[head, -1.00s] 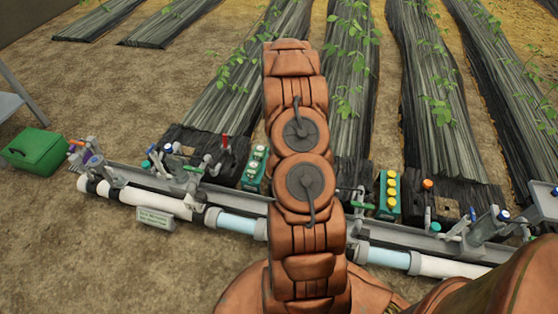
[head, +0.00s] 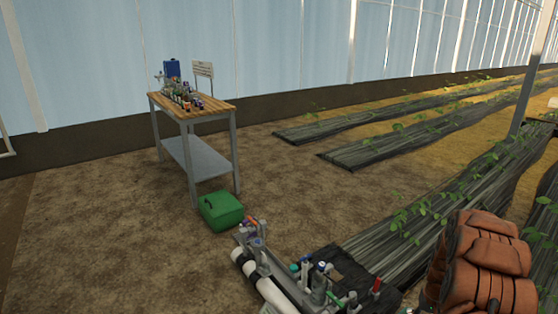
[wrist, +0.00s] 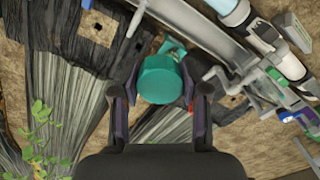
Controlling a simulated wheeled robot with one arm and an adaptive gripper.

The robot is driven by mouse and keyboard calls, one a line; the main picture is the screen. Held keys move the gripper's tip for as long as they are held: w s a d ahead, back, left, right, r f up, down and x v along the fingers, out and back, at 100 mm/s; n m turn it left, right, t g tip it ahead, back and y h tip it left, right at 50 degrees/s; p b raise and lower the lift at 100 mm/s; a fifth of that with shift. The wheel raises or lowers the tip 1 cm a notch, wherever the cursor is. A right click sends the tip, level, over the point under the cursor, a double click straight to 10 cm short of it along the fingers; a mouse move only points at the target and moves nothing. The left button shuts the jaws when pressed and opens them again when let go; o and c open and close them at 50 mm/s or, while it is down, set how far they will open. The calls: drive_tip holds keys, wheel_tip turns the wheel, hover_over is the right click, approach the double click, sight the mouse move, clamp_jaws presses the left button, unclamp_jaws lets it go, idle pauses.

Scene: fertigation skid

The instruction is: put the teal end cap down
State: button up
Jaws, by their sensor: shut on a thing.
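The teal end cap (wrist: 160,80) is between the two fingers of my gripper (wrist: 160,98) in the wrist view. My gripper is shut on it and holds it up over the black row covers and the skid rail. The head view shows only part of my arm at the lower right; the gripper and the cap are out of that view.
A wooden-topped bench (head: 195,106) with bottles and small items stands at the back left. A green box (head: 221,210) sits on the soil before it. The pipe skid (head: 262,270) runs along the bottom. Bare soil lies around the bench.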

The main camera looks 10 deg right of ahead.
drive_tip(key=w+a+r+n, duration=0.2)
drive_tip(key=w+a+r, duration=0.2)
drive_tip(key=a+r, duration=0.45)
drive_tip(key=w+a+r+n, duration=0.1)
drive_tip(key=w+a+r, duration=0.3)
drive_tip(key=a+r, duration=0.5)
drive_tip(key=w+a+r+n, duration=0.2)
drive_tip(key=w+a+r, duration=0.2)
drive_tip(key=a+r, duration=0.45)
drive_tip(key=s+a+r+p, duration=0.4)
drive_tip(key=a+r+p, duration=0.5)
drive_tip(key=p, duration=1.1)
wheel_tip(320, 180, up, 4)
drive_tip(key=shift+s+a+r+n, duration=0.1)
drive_tip(key=shift+s+a+n, duration=0.1)
drive_tip(key=shift+n, duration=0.2)
